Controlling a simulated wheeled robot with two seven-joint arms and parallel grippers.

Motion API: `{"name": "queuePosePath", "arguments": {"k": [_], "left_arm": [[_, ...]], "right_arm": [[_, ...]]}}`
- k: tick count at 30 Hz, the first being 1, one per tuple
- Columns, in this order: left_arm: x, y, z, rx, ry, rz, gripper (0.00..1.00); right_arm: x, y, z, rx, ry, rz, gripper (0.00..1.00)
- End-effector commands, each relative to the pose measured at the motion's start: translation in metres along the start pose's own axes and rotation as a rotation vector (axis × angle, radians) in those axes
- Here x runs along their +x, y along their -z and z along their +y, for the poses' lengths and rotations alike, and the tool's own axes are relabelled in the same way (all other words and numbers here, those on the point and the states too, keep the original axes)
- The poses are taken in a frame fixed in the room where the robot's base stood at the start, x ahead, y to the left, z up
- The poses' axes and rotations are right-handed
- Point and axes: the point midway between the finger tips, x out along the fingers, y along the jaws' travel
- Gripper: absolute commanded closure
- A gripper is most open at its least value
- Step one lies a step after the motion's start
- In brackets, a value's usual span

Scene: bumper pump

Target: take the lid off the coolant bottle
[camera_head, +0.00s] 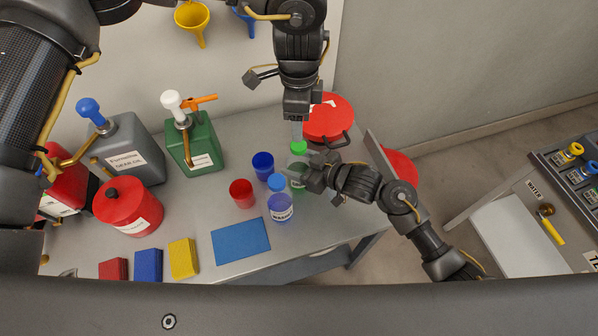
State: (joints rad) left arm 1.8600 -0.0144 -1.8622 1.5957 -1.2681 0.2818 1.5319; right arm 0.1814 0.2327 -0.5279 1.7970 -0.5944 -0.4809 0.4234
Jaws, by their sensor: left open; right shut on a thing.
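The coolant bottle is probably the clear one with green contents (297,163) and a green lid (298,148), standing on the table; its label is too small to read. The lid sits on top of it. My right gripper (304,178) comes in from the right and is shut on this bottle at its side, hiding part of the body. My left gripper (297,128) is open and empty, pointing down just behind and above the green lid. Its fingers are hard to make out.
A blue-lidded washer bottle (280,208) stands close in front. Red (241,194) and blue (263,165) cups are to the left. A red round can (328,118) stands behind right.

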Motion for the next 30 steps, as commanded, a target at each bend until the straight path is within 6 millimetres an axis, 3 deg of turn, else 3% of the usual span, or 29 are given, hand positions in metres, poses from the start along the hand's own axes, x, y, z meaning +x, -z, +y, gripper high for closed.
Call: {"name": "queuePosePath", "arguments": {"k": [1, 6, 11, 30], "left_arm": [[0.0001, 0.0000, 0.0000, 0.000, 0.000, 0.000, 0.45], [0.0026, 0.0019, 0.0022, 0.023, -0.011, 0.008, 0.45], [0.0027, 0.0020, 0.0024, 0.234, -0.011, 0.010, 0.45], [0.0017, 0.0022, 0.0019, 1.804, 0.002, 0.017, 0.45]], "right_arm": [[0.0000, -0.0006, 0.0000, 0.000, 0.000, -0.001, 0.80], [0.0000, -0.0007, 0.0000, 0.000, 0.000, -0.002, 1.00], [0.0000, -0.0008, 0.0000, 0.000, 0.000, -0.002, 1.00], [0.0000, -0.0012, 0.0000, 0.000, 0.000, -0.003, 1.00]]}}
